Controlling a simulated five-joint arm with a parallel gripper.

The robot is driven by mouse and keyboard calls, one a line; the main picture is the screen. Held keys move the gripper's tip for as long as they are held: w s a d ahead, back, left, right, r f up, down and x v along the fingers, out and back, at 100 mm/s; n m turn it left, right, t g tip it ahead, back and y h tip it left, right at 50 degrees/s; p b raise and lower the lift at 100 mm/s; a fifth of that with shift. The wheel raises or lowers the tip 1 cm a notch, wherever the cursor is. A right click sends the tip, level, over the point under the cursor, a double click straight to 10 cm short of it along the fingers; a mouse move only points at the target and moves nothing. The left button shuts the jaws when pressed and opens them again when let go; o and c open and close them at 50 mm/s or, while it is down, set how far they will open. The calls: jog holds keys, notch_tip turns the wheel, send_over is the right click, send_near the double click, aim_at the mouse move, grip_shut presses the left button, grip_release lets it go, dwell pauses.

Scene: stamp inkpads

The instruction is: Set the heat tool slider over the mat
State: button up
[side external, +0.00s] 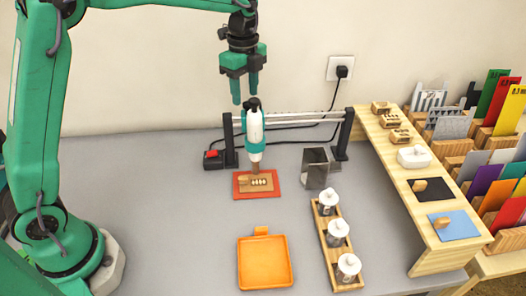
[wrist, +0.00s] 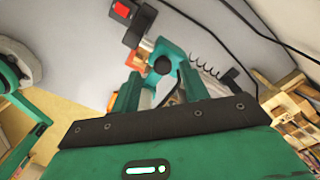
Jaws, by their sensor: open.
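The heat tool (side external: 254,138), white and teal with a black top, hangs upright from a slider near the left end of a metal rail (side external: 295,118). Its nozzle points down over the red-orange mat (side external: 241,192). A small wooden piece (side external: 259,182) lies on the mat. My gripper (side external: 245,100) is open and empty, with its fingers pointing down just above the tool's black top. In the wrist view, my gripper (wrist: 158,88) has the tool's black top (wrist: 162,65) between its two teal fingers. The mat is largely hidden there.
A red switch (side external: 211,154) sits at the rail's left post. A grey metal holder (side external: 316,168), a wooden rack of jars (side external: 324,238) and an orange tray (side external: 264,280) stand nearby. A wooden shelf (side external: 420,255) with stamps and inkpads is at the right. The table's left middle is clear.

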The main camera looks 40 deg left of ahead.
aim_at(243, 114)
jog(key=shift+r, duration=2.7)
jog(key=s+a+r+n+t, duration=0.1)
jog(key=s+r+n, duration=0.1)
jog(key=s+n, duration=0.35)
jog(key=s+a+r+n+t, duration=0.2)
jog(key=s+n, duration=0.1)
jog(key=s, duration=0.5)
jog(key=s+f+n+t, duration=0.1)
jog(key=s+f+n, duration=0.2)
jog(key=s, duration=0.3)
jog(key=s+f+n+t, duration=0.1)
jog(key=s+f+n, duration=0.1)
jog(key=s+n, duration=0.4)
jog(key=shift+s+a+f+t, duration=0.3)
jog(key=shift+s+a+f, duration=0.1)
jog(key=shift+s, duration=0.15)
